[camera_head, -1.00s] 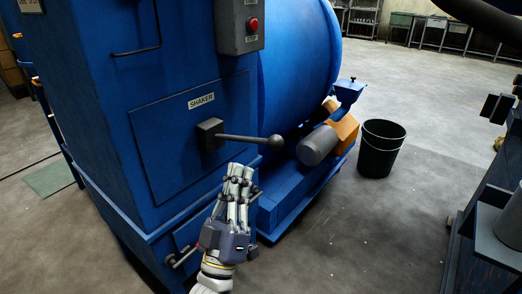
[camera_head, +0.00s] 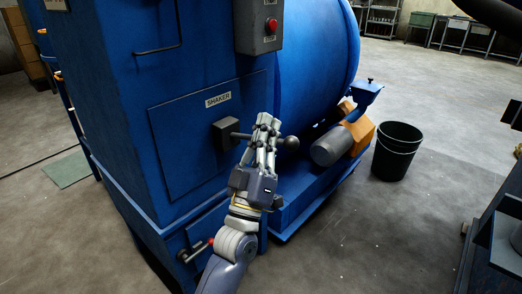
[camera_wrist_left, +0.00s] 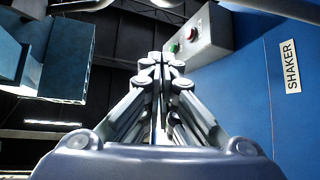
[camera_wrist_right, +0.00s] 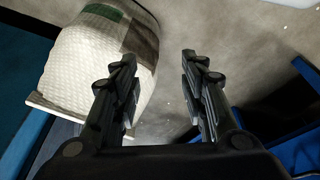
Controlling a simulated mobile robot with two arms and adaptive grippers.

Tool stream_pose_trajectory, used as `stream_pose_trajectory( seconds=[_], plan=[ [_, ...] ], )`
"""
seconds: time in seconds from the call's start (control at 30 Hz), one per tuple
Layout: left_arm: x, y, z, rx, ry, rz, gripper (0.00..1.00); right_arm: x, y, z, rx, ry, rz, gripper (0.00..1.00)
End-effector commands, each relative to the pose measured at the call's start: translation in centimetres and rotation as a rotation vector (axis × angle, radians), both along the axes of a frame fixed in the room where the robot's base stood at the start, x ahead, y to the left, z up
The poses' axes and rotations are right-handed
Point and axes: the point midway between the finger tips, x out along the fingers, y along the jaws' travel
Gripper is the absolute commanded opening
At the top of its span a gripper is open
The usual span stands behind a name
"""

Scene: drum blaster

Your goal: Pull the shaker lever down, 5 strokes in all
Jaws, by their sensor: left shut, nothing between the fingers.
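The shaker lever (camera_head: 290,142) sticks out to the right from its dark mounting block (camera_head: 226,133) on the blue machine panel, under the SHAKER label (camera_head: 218,99). The lever is about level and ends in a round dark knob. My left gripper (camera_head: 266,120) is shut and empty, its fingertips in front of the lever's rod and hiding part of it. I cannot tell whether they touch. The left wrist view shows the shut fingers (camera_wrist_left: 162,62) and the SHAKER label at right. My right gripper (camera_wrist_right: 158,75) is open in its wrist view, with nothing between the fingers.
A control box with a red button (camera_head: 271,25) sits above the lever. A grey motor (camera_head: 331,146) and a black bucket (camera_head: 397,151) stand to the right. A whitish woven sack (camera_wrist_right: 95,60) is beside my right gripper.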

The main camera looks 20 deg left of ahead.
Motion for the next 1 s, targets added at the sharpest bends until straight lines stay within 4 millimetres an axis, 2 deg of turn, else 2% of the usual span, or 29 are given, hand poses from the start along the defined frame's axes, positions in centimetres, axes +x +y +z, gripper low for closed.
stream_pose_trajectory(
  seconds=[0.03,0.1,0.4,1.0],
  plan=[
    [0.3,-0.5,-1.3,0.001,0.008,-0.002,0.0,0.2,0.2,0.2,0.003,-0.004,0.001,0.4],
    [0.5,-0.8,-2.0,0.0,0.007,-0.002,0.0,0.3,0.3,1.8,0.007,-0.023,0.002,0.4],
    [1.1,-1.8,-3.5,0.0,0.004,-0.001,0.0,-0.4,0.0,4.1,0.005,-0.029,-0.001,0.4],
    [1.1,-1.9,-3.8,0.009,0.001,-0.001,0.0,-0.6,-0.1,4.2,0.003,-0.022,-0.003,0.4]
  ],
)
